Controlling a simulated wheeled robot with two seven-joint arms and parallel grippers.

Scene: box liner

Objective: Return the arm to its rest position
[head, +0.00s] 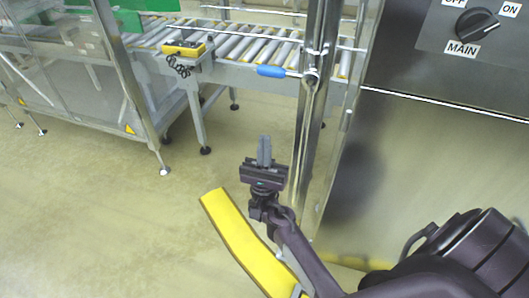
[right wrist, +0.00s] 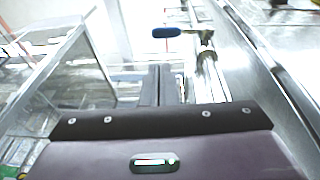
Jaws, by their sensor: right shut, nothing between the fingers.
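My right gripper (head: 264,152) is in the middle of the head view, raised above the floor with its fingers pointing up. Its two fingers are together with nothing between them. It also shows in the right wrist view (right wrist: 163,85), fingers closed, pointing away from the camera. My right arm runs from the lower right of the head view up to the gripper. The gripper appears just left of a metal post (head: 318,90); I cannot tell the gap between them. My left gripper is not in view.
A steel cabinet (head: 400,170) with a MAIN switch (head: 477,27) fills the right side. A blue-handled lever (head: 271,71) sticks out from the post. A roller conveyor (head: 235,50) and a framed glass machine (head: 75,70) stand behind. The floor (head: 110,220) at left is clear.

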